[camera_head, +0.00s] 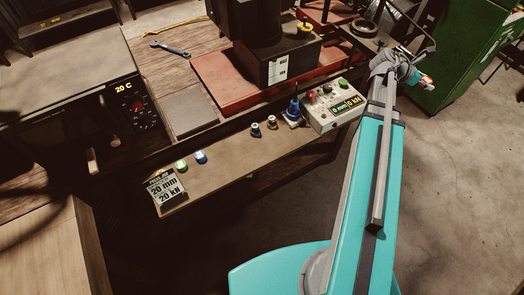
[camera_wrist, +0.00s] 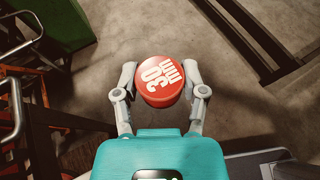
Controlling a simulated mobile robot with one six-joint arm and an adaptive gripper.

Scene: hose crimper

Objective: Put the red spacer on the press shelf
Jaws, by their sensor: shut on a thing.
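A round red spacer marked "30 mm" (camera_wrist: 160,82) sits between the two fingers of my gripper (camera_wrist: 161,92) in the wrist view. The fingers are shut on its sides, and its labelled face is toward the camera. The head view shows the red spacer (camera_head: 427,81) at the end of my gripper (camera_head: 418,76), out over the floor right of the bench. A narrow brown shelf (camera_head: 233,166), which appears to be the press shelf, runs along the bench front, left of my gripper.
The shelf holds a "20 mm 20 kN" sign (camera_head: 165,187), several small knobs or spacers (camera_head: 201,157), a blue item (camera_head: 294,110) and a control box (camera_head: 334,105). The black press (camera_head: 280,62) stands behind on a red base. A green cabinet (camera_head: 465,45) stands far right.

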